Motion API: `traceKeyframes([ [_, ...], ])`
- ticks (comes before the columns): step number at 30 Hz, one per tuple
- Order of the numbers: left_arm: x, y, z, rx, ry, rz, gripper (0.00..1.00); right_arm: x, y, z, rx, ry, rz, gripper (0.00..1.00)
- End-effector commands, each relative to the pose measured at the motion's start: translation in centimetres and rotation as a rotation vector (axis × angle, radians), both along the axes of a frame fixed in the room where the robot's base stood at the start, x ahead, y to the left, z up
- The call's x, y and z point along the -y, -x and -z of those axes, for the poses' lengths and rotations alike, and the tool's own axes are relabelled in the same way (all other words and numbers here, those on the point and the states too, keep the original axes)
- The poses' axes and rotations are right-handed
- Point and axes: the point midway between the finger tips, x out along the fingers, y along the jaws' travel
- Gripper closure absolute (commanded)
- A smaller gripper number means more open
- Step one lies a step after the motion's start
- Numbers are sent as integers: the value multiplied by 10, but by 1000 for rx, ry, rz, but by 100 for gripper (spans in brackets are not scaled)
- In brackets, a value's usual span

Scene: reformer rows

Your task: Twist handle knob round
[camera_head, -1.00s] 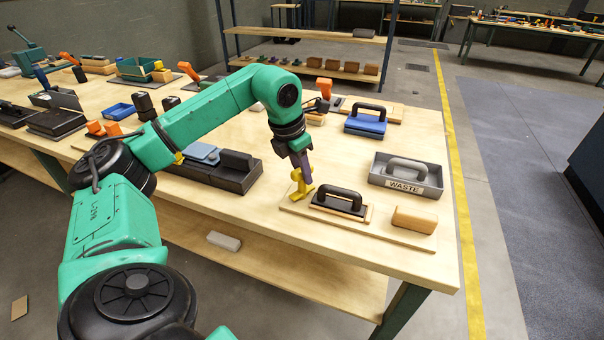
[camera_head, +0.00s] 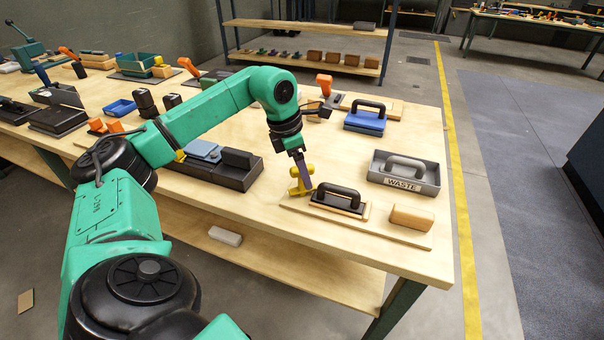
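A small yellow knob (camera_head: 294,190) stands at the left end of a thin wooden board (camera_head: 400,236) near the front right of the workbench. Beside it on the board is a black bow handle (camera_head: 338,195) on a dark plate with a wooden edge. My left gripper (camera_head: 304,182) points down at the yellow knob, and its dark fingers overlap the knob in the picture. The fingers hide part of the knob, and I cannot tell whether they are closed on it. My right gripper is not in view.
A wooden block (camera_head: 412,218) lies at the board's right end. A grey WASTE tray (camera_head: 428,182) holding a grey handle stands behind it. A blue handled block (camera_head: 365,122) is further back. A dark tray (camera_head: 232,176) sits left of the gripper. The bench's right edge is close.

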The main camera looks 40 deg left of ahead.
Motion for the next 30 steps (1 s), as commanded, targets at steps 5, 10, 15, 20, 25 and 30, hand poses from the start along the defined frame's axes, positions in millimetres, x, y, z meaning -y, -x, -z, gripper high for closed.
traceKeyframes([
  [5, 0, 0, 0, 0, 0, -1, 14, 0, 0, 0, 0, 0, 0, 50],
  [10, 0, 0, -3, 1, 0, -1, 14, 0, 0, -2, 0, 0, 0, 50],
  [15, 0, 0, -24, 1, 0, -2, 14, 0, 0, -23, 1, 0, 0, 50],
  [20, 0, 0, -45, 1, 1, -2, 14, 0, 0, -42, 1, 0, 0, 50],
  [25, 0, 0, -66, 0, 0, -2, 14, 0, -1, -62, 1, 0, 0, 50],
  [30, 0, 0, -72, -1, 1, -2, 14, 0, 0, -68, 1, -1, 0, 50],
])
